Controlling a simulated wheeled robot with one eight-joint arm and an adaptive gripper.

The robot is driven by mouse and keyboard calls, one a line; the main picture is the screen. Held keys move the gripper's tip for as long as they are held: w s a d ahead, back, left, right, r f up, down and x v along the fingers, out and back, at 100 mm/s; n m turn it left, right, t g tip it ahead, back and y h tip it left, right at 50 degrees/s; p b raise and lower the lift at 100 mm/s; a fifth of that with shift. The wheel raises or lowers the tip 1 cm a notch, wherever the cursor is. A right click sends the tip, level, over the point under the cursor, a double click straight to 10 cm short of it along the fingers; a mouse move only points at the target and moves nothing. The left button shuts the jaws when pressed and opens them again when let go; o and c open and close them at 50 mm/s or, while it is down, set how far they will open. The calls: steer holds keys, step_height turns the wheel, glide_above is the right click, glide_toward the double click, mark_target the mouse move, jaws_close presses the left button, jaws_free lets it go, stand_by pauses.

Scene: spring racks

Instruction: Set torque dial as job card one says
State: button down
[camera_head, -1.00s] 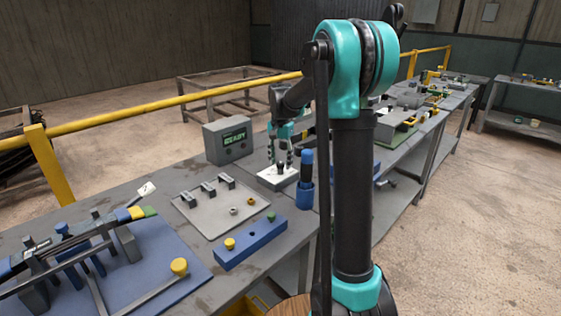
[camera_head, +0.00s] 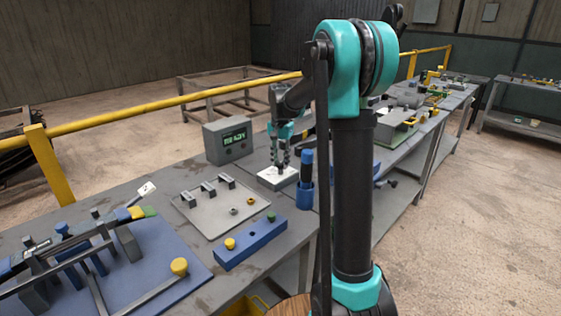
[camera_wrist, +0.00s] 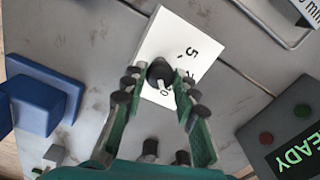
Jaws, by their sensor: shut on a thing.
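The torque dial is a dark round knob (camera_wrist: 159,74) with a white pointer, on a white plate (camera_wrist: 165,36) printed with black numbers, of which a 5 is readable. In the head view the plate (camera_head: 268,180) lies on the bench in front of the grey display box. My gripper (camera_wrist: 160,88) points down over the plate, its fingers on both sides of the knob and closed on it. In the head view my gripper (camera_head: 279,168) hides most of the knob. I cannot make out a job card for certain.
A grey box (camera_head: 227,140) with a green READY display stands behind the plate. A blue block (camera_head: 250,243) and a grey tray (camera_head: 215,222) lie nearer.

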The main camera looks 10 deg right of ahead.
mark_target(281, 163)
steer(key=n, duration=0.5)
steer(key=shift+n, duration=2)
steer(key=c, duration=1.2)
jaws_free()
step_height(281, 163, up, 12)
steer(key=shift+d, duration=0.1)
